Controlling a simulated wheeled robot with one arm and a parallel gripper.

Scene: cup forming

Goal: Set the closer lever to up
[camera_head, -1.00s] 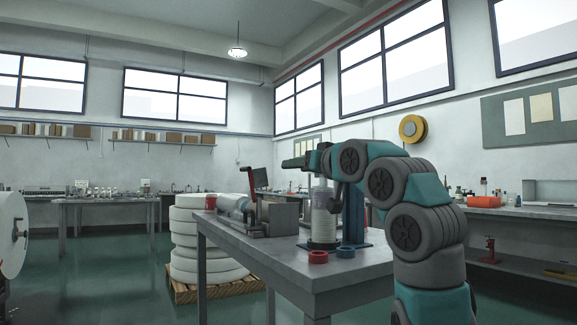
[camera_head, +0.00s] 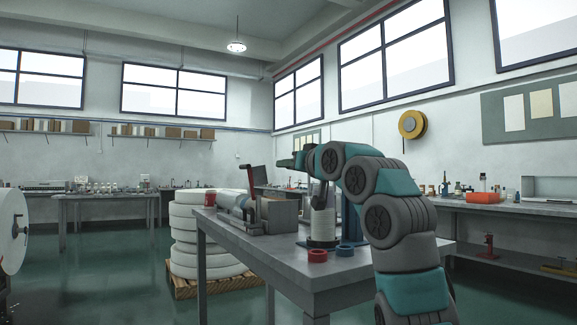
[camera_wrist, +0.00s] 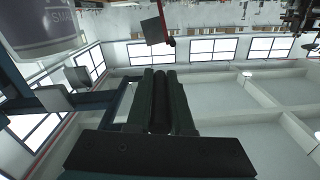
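A lever with a red handle (camera_head: 247,167) stands up from the grey machine (camera_head: 277,216) on the near table. A red piece (camera_wrist: 168,41) beside a dark flat panel shows near the top of the wrist view; I cannot tell if it is the same lever. My gripper (camera_head: 284,163) is in the air right of the red handle and slightly above the machine, apart from it. In the wrist view its dark green fingers (camera_wrist: 161,74) lie side by side with nothing seen held.
A white cylinder (camera_head: 321,222) and a blue stand are under my arm. A red cup (camera_head: 210,199) stands at the left end. White rolls are stacked behind.

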